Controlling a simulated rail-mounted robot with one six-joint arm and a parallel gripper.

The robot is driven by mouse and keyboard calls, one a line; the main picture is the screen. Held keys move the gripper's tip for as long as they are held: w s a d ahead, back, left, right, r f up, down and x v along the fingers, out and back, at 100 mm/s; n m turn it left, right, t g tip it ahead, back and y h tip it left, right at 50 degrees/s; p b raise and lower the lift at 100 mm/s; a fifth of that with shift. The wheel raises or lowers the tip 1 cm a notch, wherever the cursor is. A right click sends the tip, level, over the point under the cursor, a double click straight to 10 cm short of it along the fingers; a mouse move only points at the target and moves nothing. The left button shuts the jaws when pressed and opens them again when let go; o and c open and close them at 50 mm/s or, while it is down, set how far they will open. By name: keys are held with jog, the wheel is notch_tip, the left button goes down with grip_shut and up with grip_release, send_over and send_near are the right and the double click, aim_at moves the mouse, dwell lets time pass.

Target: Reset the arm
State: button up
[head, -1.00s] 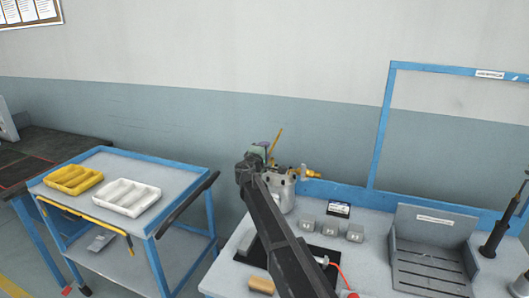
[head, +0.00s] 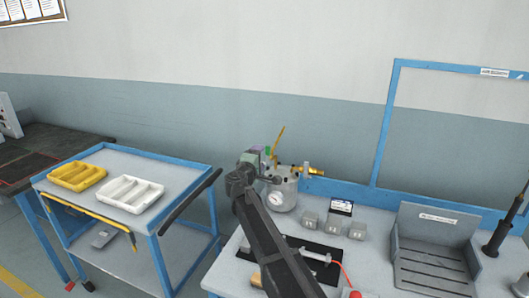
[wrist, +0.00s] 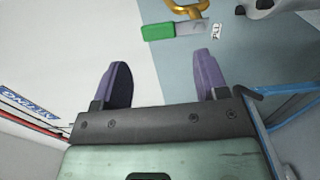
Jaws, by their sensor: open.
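My gripper (wrist: 160,82) shows in the wrist view with its two purple fingers wide apart and nothing between them. In the head view my dark arm rises from the bottom centre, and the gripper end (head: 258,153) is beside and in front of a silver canister with a gauge (head: 283,193), partly hiding it. In the wrist view a green and grey piece (wrist: 172,31) and a gold curved part (wrist: 187,10) lie beyond the fingertips, apart from them.
A blue cart (head: 120,212) at the left carries a yellow tray (head: 78,176) and a white tray (head: 131,194). On the bench (head: 370,275) are several small grey blocks (head: 333,221), a grey slotted stand (head: 435,250) and a black upright tool (head: 497,240). A blue frame (head: 385,125) stands behind.

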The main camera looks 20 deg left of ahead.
jog(key=s, duration=0.2)
jog(key=shift+s+d, duration=0.1)
jog(key=shift+s, duration=0.2)
jog(key=s+d+f+m+g+h, duration=0.1)
jog(key=d+f+m+g+h, duration=0.2)
jog(key=d, duration=1)
jog(key=s+d+f+m+g+h, duration=0.1)
jog(key=d+f+m+g+h, duration=0.25)
jog(key=d, duration=0.95)
jog(key=s+d+f+m+g+h, duration=0.1)
jog(key=s+d+f+m+g, duration=0.25)
jog(key=d, duration=0.95)
jog(key=s+d+f+m+g+y, duration=0.3)
jog(key=s+d, duration=0.5)
jog(key=s, duration=0.3)
jog(key=s+d+f+m+g+y, duration=0.3)
jog(key=s+d+f+m+g, duration=0.1)
jog(key=s+d, duration=0.4)
jog(key=s+m+g, duration=0.1)
jog(key=s, duration=0.1)
jog(key=shift+s+d+m, duration=0.35)
jog(key=shift+d+m, duration=0.05)
